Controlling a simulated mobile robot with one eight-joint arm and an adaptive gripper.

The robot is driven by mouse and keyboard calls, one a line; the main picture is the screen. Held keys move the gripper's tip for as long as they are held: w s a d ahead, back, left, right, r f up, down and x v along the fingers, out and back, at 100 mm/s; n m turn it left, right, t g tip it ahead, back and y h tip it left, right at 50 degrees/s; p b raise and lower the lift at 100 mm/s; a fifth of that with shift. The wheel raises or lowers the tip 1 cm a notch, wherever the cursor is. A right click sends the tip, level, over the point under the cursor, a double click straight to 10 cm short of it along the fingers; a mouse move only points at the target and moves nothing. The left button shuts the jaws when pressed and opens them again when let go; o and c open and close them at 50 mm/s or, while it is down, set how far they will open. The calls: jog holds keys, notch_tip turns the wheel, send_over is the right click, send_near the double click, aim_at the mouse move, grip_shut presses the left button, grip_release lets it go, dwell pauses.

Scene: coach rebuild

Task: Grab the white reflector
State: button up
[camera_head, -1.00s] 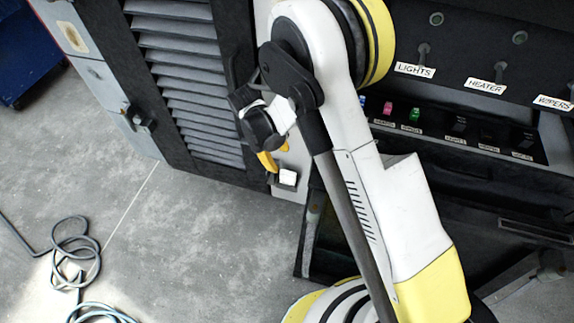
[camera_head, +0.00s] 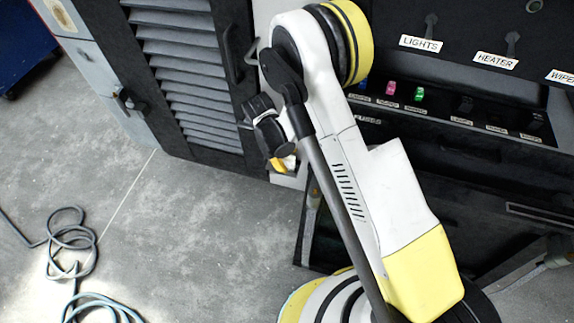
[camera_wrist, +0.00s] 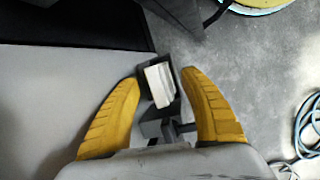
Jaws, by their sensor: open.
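The white reflector (camera_wrist: 159,84) is a small pale block in a dark square housing. In the wrist view it lies between the two yellow fingers of my gripper (camera_wrist: 161,78), near their tips. The fingers stand apart on either side of it, with a gap showing at the right finger; whether the left finger touches it I cannot tell. In the head view my gripper (camera_head: 278,164) is low against the dark cabinet front, and it and the wrist largely hide the reflector.
A louvred dark cabinet panel (camera_head: 185,75) with a handle stands left of my arm. A switch panel labelled LIGHTS and HEATER (camera_head: 495,61) is at right. A coiled hose (camera_head: 72,245) lies on the grey floor (camera_head: 180,240), which is otherwise clear at left.

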jog(key=shift+r, duration=0.1)
grip_shut()
jog(key=shift+r, duration=0.1)
